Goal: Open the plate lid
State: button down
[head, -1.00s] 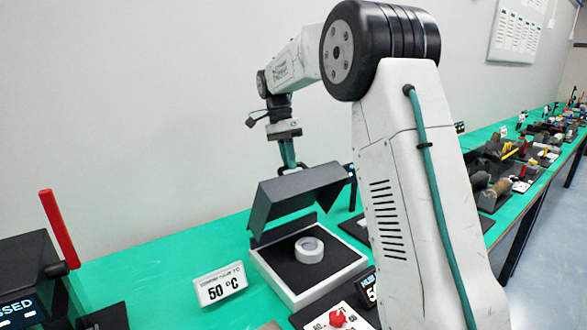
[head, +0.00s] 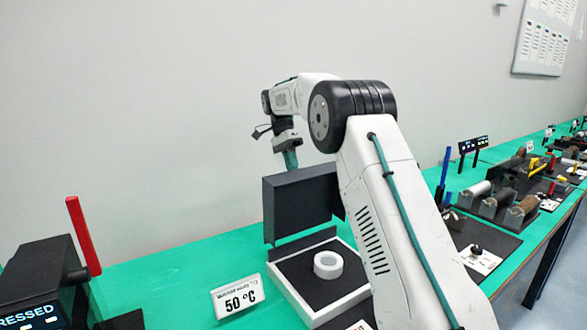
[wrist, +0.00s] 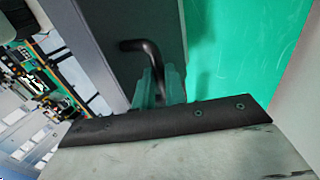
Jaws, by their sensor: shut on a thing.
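The dark plate lid (head: 298,203) stands raised, close to upright, at the back of its white-rimmed base (head: 294,297). A white ring (head: 328,265) lies on the dark plate inside the base. My gripper (head: 290,160) is behind the lid's top edge, its fingertips partly hidden by the lid in the head view. In the wrist view the green fingers of my gripper (wrist: 160,82) are shut on the black lid handle (wrist: 145,50), which is fixed to the dark lid face.
A white sign reading 50 °C (head: 237,296) stands left of the base. A dark machine with a red post (head: 83,236) is at the far left. Several other stations line the green table (head: 175,275) to the right. The wall is close behind.

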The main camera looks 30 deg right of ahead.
jog(key=shift+d+f, duration=0.1)
jog(key=shift+f, duration=0.25)
jog(key=c, duration=1.5)
grip_release()
jog(key=shift+o, duration=0.2)
jog(key=shift+r, duration=0.5)
notch_tip(320, 180, up, 3)
jog(key=shift+s+f, duration=0.1)
jog(key=s+a+r, duration=0.1)
jog(key=s+a, duration=0.1)
jog(key=s, duration=1.3)
jog(key=shift+s+a+r, duration=0.2)
jog(key=shift+s+a, duration=0.1)
jog(key=shift+a, duration=0.1)
